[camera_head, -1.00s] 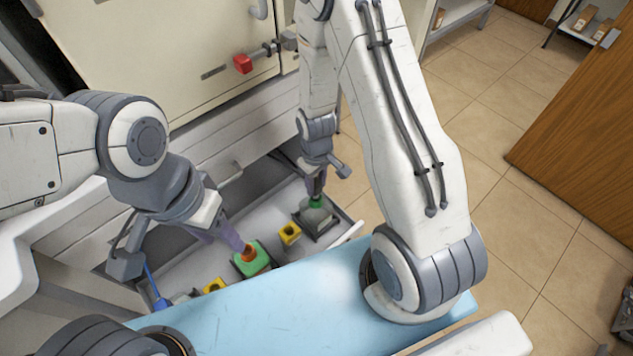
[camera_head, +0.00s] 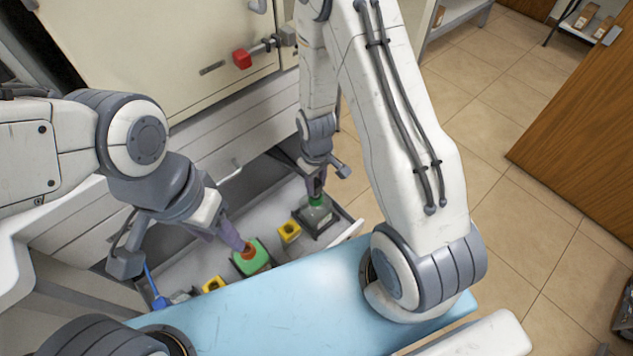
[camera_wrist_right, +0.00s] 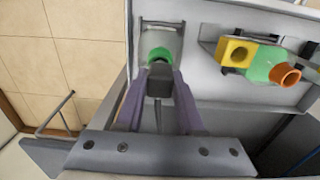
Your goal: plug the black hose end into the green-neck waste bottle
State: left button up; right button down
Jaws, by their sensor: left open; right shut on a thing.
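The green-neck waste bottle (camera_head: 317,216) stands in the right end of the open drawer. Its green neck (camera_wrist_right: 160,55) shows as a ring in the right wrist view. My right gripper (camera_head: 316,190) is right above that neck, pointing down. Its purple fingers are shut on the black hose end (camera_wrist_right: 160,84), which meets the near edge of the neck in the wrist view. I cannot tell whether it sits inside the opening. My left gripper (camera_head: 236,242) is open, its fingertips beside the orange neck (camera_head: 249,248) of a green bottle (camera_head: 253,261).
Yellow square-topped pieces (camera_head: 289,232) stand in the drawer (camera_head: 268,212) between the bottles and further left. A blue item (camera_head: 157,296) is at the drawer's left end. A light-blue surface (camera_head: 270,309) lies in front. A red-handled latch (camera_head: 243,60) sticks out above.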

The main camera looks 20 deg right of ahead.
jog(key=shift+f+b, duration=0.6)
jog(key=shift+f, duration=0.3)
jog(key=shift+c, duration=2.2)
grip_release()
notch_tip(320, 180, up, 10)
jog(key=shift+r+p, duration=0.25)
jog(key=shift+p, duration=0.7)
jog(key=shift+r, duration=0.1)
